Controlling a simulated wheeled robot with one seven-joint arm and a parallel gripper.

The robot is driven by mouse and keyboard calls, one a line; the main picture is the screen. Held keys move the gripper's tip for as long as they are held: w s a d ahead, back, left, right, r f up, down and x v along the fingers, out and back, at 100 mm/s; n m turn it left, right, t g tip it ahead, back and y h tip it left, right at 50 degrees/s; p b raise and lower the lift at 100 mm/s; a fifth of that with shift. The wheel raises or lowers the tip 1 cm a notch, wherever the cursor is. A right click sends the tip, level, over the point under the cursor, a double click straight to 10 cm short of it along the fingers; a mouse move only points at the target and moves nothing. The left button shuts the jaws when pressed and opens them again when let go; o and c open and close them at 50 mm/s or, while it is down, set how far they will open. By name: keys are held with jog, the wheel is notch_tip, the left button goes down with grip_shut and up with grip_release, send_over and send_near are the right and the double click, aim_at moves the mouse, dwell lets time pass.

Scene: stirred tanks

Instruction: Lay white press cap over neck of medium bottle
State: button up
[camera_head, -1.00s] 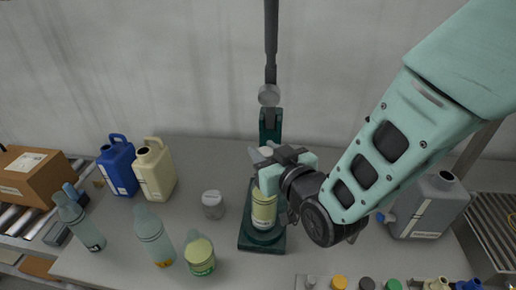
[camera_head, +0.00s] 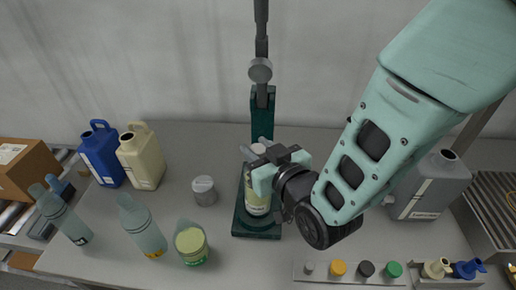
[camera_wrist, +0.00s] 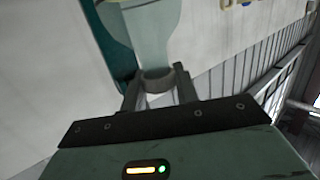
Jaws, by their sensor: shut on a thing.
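The medium bottle (camera_head: 257,207), pale with a yellow-green label, stands upright on the dark green press stand (camera_head: 240,224). My gripper (camera_head: 257,151) is over the bottle's top and hides its neck. The gripper is shut on a small whitish cap (camera_head: 262,150), mostly hidden by the fingers in the head view. In the wrist view, a grey-looking ring, the cap (camera_wrist: 157,80), sits between the fingertips, with the pale bottle (camera_wrist: 152,35) just beyond it. I cannot tell whether cap and neck touch.
The press column (camera_head: 262,115) rises behind my gripper. A grey lidded jar (camera_head: 204,190), a green-labelled jar (camera_head: 191,243) and clear bottles (camera_head: 143,228) stand left. A grey jug (camera_head: 432,188) is right. A strip of coloured caps (camera_head: 350,280) lies at the front.

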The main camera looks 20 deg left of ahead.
jog(key=shift+f, duration=0.25)
jog(key=o, duration=0.9)
jog(key=shift+r, duration=0.1)
